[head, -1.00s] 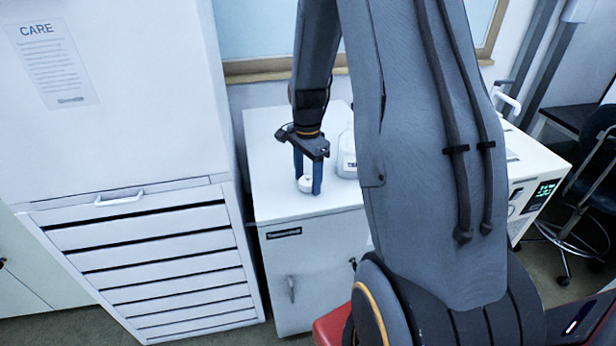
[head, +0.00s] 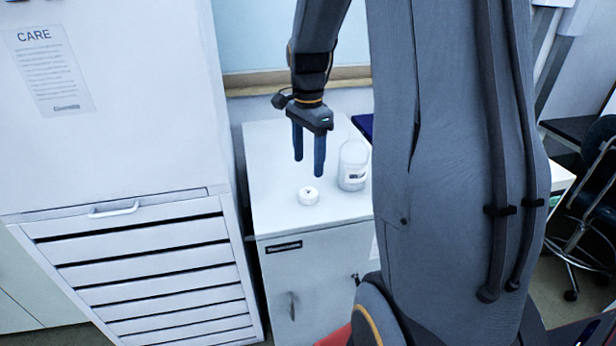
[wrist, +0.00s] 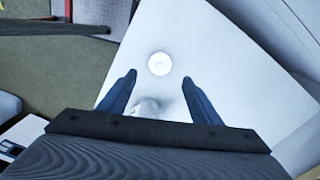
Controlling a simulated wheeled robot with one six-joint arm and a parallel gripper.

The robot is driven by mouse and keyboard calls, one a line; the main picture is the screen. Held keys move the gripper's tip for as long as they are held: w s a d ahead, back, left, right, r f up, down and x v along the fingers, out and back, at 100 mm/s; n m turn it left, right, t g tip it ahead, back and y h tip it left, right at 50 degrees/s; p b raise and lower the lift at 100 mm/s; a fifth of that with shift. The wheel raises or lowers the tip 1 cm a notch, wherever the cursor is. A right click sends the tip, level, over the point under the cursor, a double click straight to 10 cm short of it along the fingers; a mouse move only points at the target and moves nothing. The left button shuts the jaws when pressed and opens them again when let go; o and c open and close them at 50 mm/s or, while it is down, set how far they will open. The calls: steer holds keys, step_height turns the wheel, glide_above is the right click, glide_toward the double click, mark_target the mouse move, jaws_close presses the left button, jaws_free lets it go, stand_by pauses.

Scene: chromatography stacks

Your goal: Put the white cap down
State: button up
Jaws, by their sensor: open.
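The white cap (head: 309,195) rests on the top of the white cabinet (head: 270,215), near its front edge. It also shows in the wrist view (wrist: 159,64), beyond and between the fingertips. My gripper (head: 308,168) is open and empty, above the cap and apart from it. Its two blue fingers point down in the head view, and they also show in the wrist view (wrist: 160,82).
A translucent white bottle (head: 353,166) with a label stands right of the cap on the cabinet top. A tall white drawer unit (head: 140,240) stands to the left. The cabinet top left of the cap is clear.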

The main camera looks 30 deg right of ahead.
steer(key=s+a+f+n+t, duration=0.1)
steer(key=s+a+f+n, duration=0.2)
steer(key=s+a+n, duration=1.2)
steer(key=shift+f+n, duration=0.2)
steer(key=shift+n, duration=0.7)
steer(key=shift+s, duration=0.1)
